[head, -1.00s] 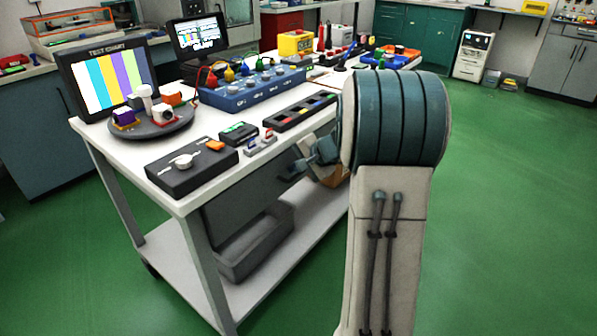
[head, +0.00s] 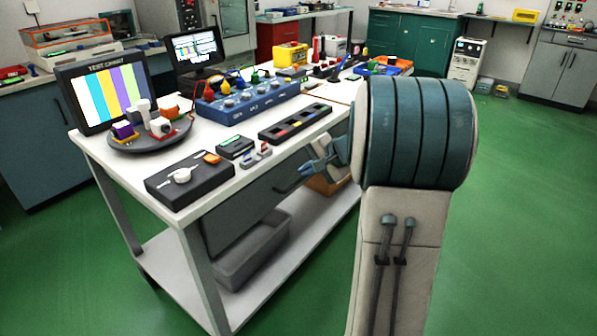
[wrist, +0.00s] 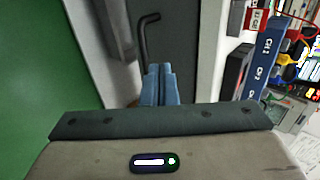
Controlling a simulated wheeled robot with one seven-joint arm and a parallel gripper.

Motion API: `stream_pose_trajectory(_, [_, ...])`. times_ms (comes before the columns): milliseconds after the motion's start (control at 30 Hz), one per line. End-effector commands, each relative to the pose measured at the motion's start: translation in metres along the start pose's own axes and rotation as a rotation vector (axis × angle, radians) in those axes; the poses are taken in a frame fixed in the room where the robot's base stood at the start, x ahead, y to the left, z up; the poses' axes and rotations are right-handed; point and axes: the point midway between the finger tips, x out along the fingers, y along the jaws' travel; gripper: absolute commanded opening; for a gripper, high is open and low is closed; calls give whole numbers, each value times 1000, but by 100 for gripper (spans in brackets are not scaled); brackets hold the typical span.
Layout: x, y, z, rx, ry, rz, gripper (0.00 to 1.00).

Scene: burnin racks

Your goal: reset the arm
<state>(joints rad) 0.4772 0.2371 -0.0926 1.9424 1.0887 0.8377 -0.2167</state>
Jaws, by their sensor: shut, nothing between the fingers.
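My gripper shows in the wrist view (wrist: 158,72), its two blue fingers together with nothing between them. In the head view my gripper (head: 306,169) is small and partly hidden behind my arm, beside the front edge of the white workbench (head: 222,187). It is at about the height of the dark panel under the benchtop. In the wrist view a dark bent handle (wrist: 146,38) on a grey panel lies just beyond the fingertips; I cannot tell whether they touch it.
On the bench are a black box with a knob (head: 190,181), a round turntable (head: 150,141), a test chart screen (head: 107,92), a blue channel box (head: 248,108) and a black slotted tray (head: 295,123). A grey bin (head: 250,252) sits on the lower shelf. Green floor is open at the right.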

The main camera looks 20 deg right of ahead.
Motion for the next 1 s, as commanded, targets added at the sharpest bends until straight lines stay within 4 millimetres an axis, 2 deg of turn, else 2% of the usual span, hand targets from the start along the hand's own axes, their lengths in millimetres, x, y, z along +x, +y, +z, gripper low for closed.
stream_pose_trajectory(100, [-11, -2, 0, -1, -1, 1, 0])
stream_pose_trajectory(300, [-16, -2, 0, -2, -3, 3, 0])
stream_pose_trajectory(433, [-26, -13, 15, -36, -21, 22, 0])
stream_pose_trajectory(567, [-51, -37, 59, -137, -74, 86, 0])
stream_pose_trajectory(700, [-89, -57, 120, -297, -142, 188, 0])
stream_pose_trajectory(800, [-117, -64, 159, -418, -182, 262, 0])
stream_pose_trajectory(1000, [-178, -70, 220, -667, -230, 404, 0])
